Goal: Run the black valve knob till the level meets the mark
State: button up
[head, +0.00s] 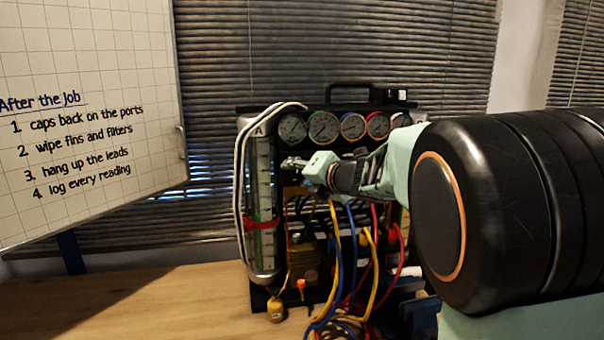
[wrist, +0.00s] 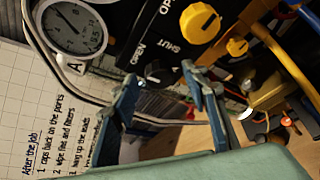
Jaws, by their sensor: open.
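The sight tube (head: 262,185) stands upright at the left of the gauge rig, under a plate marked A. A red band (head: 262,224) crosses its lower half; it also shows in the wrist view (wrist: 190,112). The tube looks greenish around and below the band, but the exact level is too small to read. My gripper (head: 290,163) is open in front of the rig, just right of the tube. In the wrist view its fingers (wrist: 162,80) stand apart on either side of a small dark knob (wrist: 160,74). I cannot tell whether they touch it.
Several dial gauges (head: 323,127) line the rig's top. Coloured leads (head: 340,265) hang below my gripper. A whiteboard (head: 90,110) stands at left; the wooden tabletop (head: 120,300) is clear there.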

jog(key=shift+w+a+f, duration=0.15)
jog(key=shift+w+a, duration=0.15)
jog(key=shift+w, duration=0.2)
jog(key=shift+c, duration=0.6)
grip_shut()
